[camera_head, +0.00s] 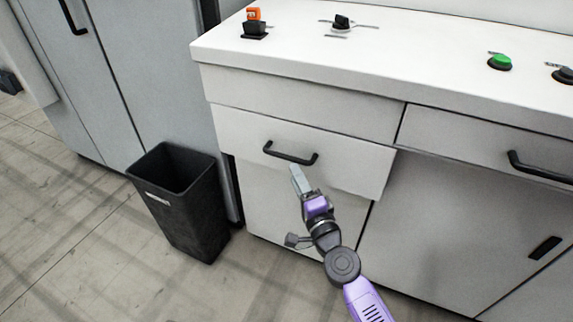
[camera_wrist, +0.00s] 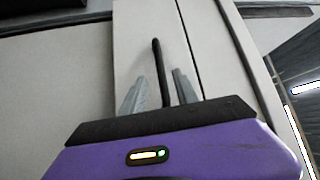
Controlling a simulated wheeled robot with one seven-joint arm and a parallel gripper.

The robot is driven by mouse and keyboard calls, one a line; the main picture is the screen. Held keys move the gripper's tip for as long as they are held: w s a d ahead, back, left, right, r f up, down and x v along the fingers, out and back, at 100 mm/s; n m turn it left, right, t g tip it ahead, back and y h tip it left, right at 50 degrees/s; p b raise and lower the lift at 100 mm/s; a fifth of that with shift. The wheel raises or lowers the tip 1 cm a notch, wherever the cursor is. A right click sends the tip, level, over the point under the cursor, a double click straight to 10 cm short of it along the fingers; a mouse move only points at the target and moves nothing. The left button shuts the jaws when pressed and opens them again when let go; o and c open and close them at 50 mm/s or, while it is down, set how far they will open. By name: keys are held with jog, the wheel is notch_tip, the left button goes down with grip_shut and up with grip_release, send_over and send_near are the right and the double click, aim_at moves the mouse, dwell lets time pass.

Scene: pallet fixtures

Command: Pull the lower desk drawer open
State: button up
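The lower drawer (camera_head: 345,165) is the white front under a plain upper panel in the head view. Its front stands out a little from the cabinet, with a dark gap at its left edge. Its black bar handle (camera_head: 290,155) is on the front. My gripper (camera_head: 298,178) is just below and in front of the handle, its fingers pointing up at it. In the wrist view my gripper (camera_wrist: 159,85) is open, and the black handle (camera_wrist: 159,70) runs between the two grey fingers with space on both sides. Whether the fingertips reach past the bar is unclear.
A black bin (camera_head: 180,200) stands on the floor left of the drawer. Another drawer (camera_head: 480,145) with a black handle is at right. The white desktop (camera_head: 400,45) above holds an orange-and-black switch (camera_head: 254,24), a black knob (camera_head: 342,22) and a green button (camera_head: 500,62).

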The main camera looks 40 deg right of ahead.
aim_at(287, 158)
jog(key=shift+p+x, duration=0.35)
jog(key=shift+x, duration=3.6)
grip_shut()
jog(key=shift+f, duration=0.1)
